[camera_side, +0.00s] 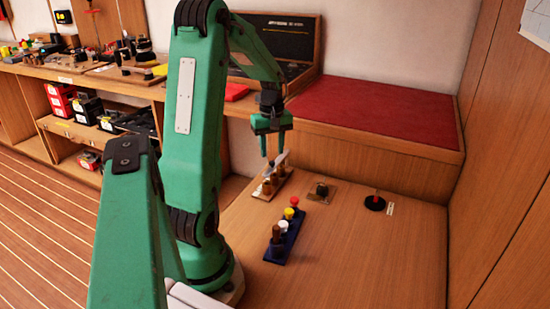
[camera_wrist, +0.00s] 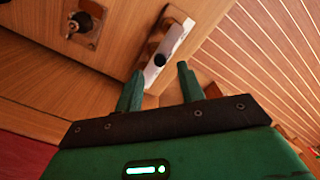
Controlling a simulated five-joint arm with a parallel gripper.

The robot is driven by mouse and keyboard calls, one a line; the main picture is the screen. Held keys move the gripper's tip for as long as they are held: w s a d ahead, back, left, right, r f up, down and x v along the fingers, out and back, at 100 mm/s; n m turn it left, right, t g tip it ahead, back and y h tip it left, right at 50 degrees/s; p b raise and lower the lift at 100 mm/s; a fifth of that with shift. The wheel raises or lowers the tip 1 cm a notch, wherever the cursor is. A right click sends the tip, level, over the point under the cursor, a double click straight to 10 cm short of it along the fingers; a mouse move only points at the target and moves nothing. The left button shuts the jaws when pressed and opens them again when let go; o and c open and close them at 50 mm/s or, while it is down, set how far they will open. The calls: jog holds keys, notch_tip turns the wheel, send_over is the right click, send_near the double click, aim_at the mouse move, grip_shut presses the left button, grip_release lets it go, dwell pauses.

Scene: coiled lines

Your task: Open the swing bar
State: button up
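The likely swing bar is a light metal bar (camera_wrist: 170,42) with a black knob (camera_wrist: 160,60), lying over brown wooden blocks on a pale base strip (camera_wrist: 186,35) in the wrist view. In the side view the same fixture (camera_side: 268,187) stands on the wooden table, just below my gripper, and its far part is partly covered by my fingers. My gripper (camera_side: 271,148) points down over the fixture. In the wrist view my gripper (camera_wrist: 160,72) has its two green fingers apart, with the near end of the bar showing between them. I cannot tell whether they touch it.
A square plate with a dark fitting (camera_side: 321,191) lies right of the fixture. A blue rack with coloured knobs (camera_side: 285,233) stands nearer. The front right tabletop is clear. A red-topped ledge (camera_side: 375,112) rises behind.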

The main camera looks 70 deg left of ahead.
aim_at(272, 162)
jog(key=shift+f, duration=1.7)
grip_shut()
